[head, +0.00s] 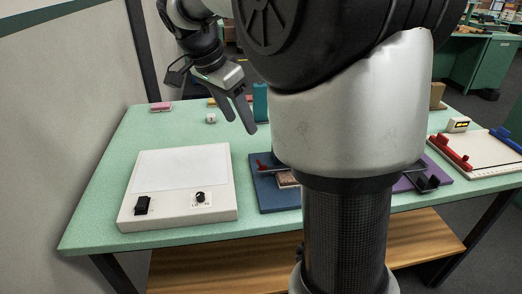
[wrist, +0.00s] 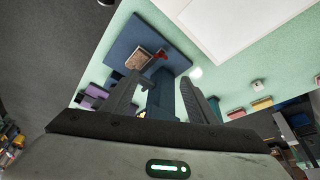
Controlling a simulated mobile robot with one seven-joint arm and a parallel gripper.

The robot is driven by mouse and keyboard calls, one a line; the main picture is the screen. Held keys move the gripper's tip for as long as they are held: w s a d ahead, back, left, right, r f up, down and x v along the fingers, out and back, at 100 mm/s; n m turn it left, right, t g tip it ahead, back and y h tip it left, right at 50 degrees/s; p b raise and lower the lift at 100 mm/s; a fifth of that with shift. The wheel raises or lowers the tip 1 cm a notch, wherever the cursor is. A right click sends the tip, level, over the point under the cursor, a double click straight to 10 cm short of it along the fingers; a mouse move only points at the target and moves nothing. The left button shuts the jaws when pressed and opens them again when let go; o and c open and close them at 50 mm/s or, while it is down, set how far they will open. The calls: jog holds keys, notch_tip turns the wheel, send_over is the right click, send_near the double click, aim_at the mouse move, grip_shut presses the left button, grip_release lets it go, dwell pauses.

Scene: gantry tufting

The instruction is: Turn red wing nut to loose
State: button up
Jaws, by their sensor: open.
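The red wing nut (head: 262,165) shows as a small red part at the left of a dark blue board (head: 268,193) in the head view. It also shows in the wrist view (wrist: 160,55), beside a framed brown piece (wrist: 140,61) on the board. My gripper (head: 240,124) is open and empty above the table, behind and left of the nut and apart from it. In the wrist view, my gripper's fingers (wrist: 162,84) are spread, with the nut beyond their tips. My arm hides the right part of the board in the head view.
A white light panel (head: 180,170) with a black switch and knob lies left of the board. A teal block (head: 260,101) stands near my gripper. A pink block (head: 160,106) and small white item (head: 211,118) sit farther back. A white board with red and blue bars (head: 480,150) lies right.

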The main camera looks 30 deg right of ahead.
aim_at(261, 164)
jog(key=b+x, duration=0.3)
jog(key=x, duration=1.4)
jog(key=shift+w+d+f, duration=0.1)
jog(key=shift+f, duration=0.05)
